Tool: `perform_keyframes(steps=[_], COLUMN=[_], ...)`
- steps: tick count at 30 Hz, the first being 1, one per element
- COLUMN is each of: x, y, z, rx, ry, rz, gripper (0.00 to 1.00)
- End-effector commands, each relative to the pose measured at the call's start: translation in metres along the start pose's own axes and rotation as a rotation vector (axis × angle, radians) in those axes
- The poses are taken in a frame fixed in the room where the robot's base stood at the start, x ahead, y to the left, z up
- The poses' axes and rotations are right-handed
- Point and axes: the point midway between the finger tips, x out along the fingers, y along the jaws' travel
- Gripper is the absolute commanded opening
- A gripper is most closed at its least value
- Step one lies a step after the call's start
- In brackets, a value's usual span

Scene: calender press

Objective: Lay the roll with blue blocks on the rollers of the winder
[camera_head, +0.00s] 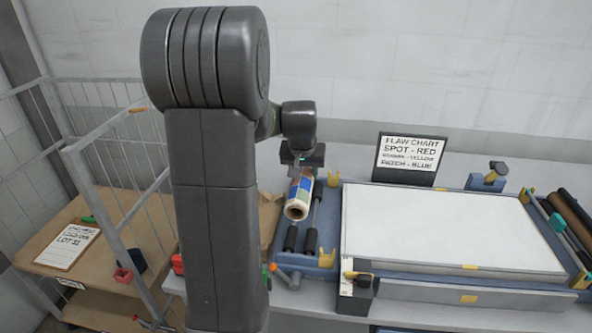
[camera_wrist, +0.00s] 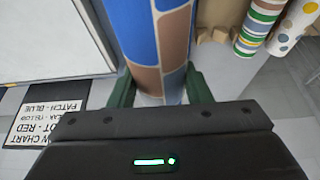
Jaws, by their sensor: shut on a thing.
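The roll with blue blocks (camera_head: 300,193) has blue, tan and white patches and an open cardboard core at its near end. My gripper (camera_head: 303,170) is shut on its far part. In the wrist view the roll (camera_wrist: 150,45) sits between the green fingers of my gripper (camera_wrist: 160,88). The winder (camera_head: 322,262) is a blue frame with dark rollers (camera_head: 309,240) and yellow brackets, left of the white press bed. The roll is over the rear of the rollers, roughly along them. I cannot tell whether it touches them.
The white press bed (camera_head: 445,228) is right of the winder. A flaw chart sign (camera_head: 409,155) stands behind it. Striped (camera_wrist: 262,22) and dotted (camera_wrist: 293,28) rolls lie at upper right in the wrist view. A wire-sided cart with a clipboard (camera_head: 68,245) is at left.

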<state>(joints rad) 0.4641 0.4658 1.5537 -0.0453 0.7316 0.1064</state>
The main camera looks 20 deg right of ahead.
Motion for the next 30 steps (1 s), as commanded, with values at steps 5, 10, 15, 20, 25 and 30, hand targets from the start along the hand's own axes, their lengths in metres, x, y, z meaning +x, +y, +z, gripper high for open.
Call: perform_keyframes(steps=[5,10,15,20,25,30], x=[-0.003,0.004,0.016,0.031,0.047,0.062], y=[0.005,0.005,0.005,0.005,0.004,0.004], z=[-0.005,-0.003,0.003,0.009,0.015,0.022], rx=[0.007,0.007,0.007,0.006,0.006,0.006], ry=[0.002,0.002,0.001,0.000,0.001,0.001], rz=[0.003,0.003,0.003,0.003,0.003,0.003], gripper=[0.12,0.12,0.12,0.12,0.12,0.12])
